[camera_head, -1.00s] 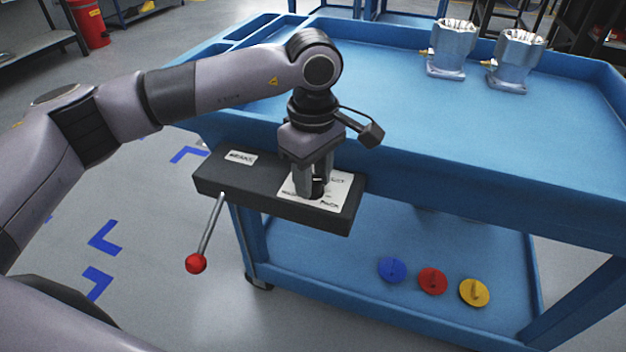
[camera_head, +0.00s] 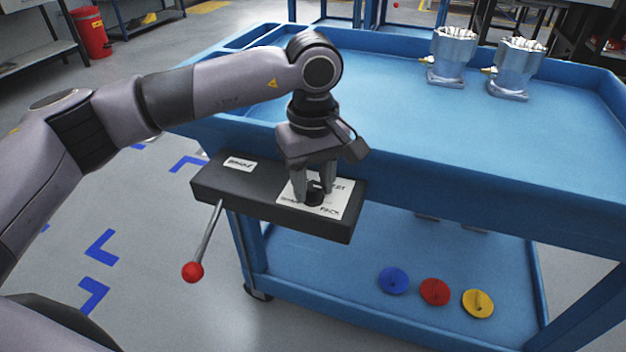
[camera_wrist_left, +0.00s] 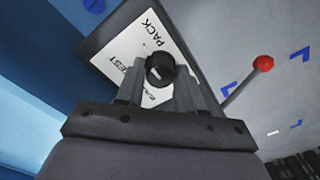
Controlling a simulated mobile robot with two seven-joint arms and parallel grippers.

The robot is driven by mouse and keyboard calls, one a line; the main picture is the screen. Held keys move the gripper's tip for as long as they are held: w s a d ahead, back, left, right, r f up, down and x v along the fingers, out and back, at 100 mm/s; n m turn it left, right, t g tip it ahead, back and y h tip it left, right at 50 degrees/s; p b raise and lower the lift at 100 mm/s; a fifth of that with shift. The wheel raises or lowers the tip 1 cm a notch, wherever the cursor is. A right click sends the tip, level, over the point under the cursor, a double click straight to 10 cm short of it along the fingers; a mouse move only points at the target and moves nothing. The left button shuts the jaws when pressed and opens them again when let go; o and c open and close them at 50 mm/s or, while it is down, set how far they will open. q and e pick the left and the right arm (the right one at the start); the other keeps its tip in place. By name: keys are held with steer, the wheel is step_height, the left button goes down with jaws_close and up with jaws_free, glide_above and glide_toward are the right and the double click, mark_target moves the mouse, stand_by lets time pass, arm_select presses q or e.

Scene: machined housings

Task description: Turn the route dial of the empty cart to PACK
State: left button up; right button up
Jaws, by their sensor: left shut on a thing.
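The route dial is a small black knob (camera_head: 314,198) on a white label plate (camera_head: 335,205), on a black box (camera_head: 265,205) fixed to the blue cart's side (camera_head: 410,165). My left gripper (camera_head: 314,188) points down and is shut on the knob. In the left wrist view the knob (camera_wrist_left: 160,67) sits between the two fingers, with a short pale mark on its face. PACK and TEST can be read on the label (camera_wrist_left: 150,42); another word is partly hidden by a finger. Where the mark points is unclear. My right gripper is out of view.
A lever with a red ball (camera_head: 192,272) hangs from the box's front. Two metal housings (camera_head: 452,55) (camera_head: 517,68) stand on the cart's top. Blue (camera_head: 394,281), red (camera_head: 435,292) and yellow (camera_head: 478,303) discs lie on the lower shelf.

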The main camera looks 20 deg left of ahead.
mark_target(313, 186)
arm_select(q)
steer(key=o, duration=0.9)
steer(key=shift+o, duration=0.7)
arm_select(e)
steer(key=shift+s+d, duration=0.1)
arm_select(q)
steer(key=shift+r, duration=0.1)
step_height(313, 186, up, 6)
steer(key=shift+f+p, duration=0.1)
steer(key=shift+p, duration=0.4)
steer(key=shift+r, duration=0.6)
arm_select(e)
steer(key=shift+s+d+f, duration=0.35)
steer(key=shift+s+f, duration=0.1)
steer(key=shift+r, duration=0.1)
